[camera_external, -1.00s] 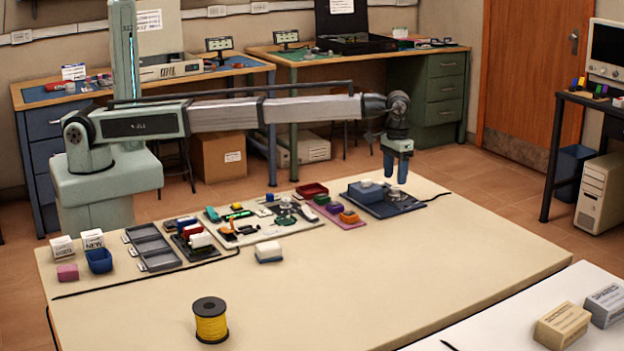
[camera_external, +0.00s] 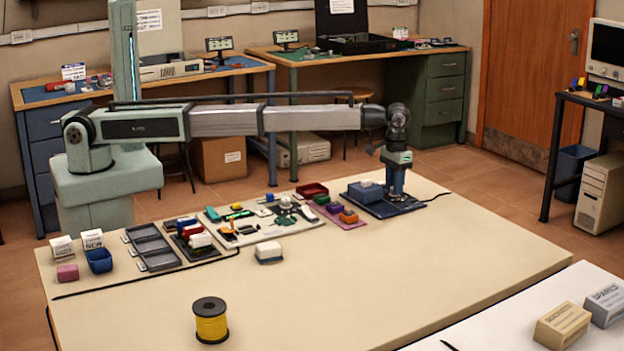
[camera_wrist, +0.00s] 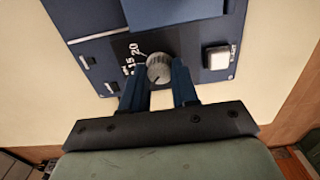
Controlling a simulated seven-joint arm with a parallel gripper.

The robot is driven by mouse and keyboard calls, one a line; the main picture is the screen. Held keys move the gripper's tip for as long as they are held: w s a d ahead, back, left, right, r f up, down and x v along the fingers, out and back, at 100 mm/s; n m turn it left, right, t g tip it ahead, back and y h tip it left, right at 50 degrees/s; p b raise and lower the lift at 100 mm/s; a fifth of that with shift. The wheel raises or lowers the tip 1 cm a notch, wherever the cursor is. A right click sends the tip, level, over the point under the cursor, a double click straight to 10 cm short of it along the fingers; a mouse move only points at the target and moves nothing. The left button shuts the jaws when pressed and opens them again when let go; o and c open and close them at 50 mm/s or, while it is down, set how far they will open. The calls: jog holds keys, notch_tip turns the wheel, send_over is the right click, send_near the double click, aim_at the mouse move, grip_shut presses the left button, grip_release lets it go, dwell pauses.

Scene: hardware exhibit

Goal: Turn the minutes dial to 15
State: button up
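The minutes dial is a round grey knob (camera_wrist: 160,68) on a dark blue panel (camera_wrist: 102,52) in the wrist view. White numerals 15 and 20 are printed beside it, on its left and upper left. The dial's pointer is too small to read. My gripper (camera_wrist: 159,82) has its two blue fingers apart, one on each side of the knob. I cannot tell whether they touch it. In the external view my gripper (camera_external: 395,186) points down over the right part of the blue device (camera_external: 373,207), and the dial is hidden there.
A white square button (camera_wrist: 217,57) sits right of the dial, and a raised blue block (camera_wrist: 172,10) stands beyond it. Coloured blocks on a purple mat (camera_external: 347,226) lie left of the device. A yellow spool (camera_external: 210,320) stands at the front; much of the table is clear.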

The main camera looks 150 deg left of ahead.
grip_shut()
jog(key=shift+m, duration=0.3)
jog(key=m, duration=1.1)
dwell(0.5)
jog(key=o, duration=0.6)
grip_release()
jog(key=shift+r, duration=0.1)
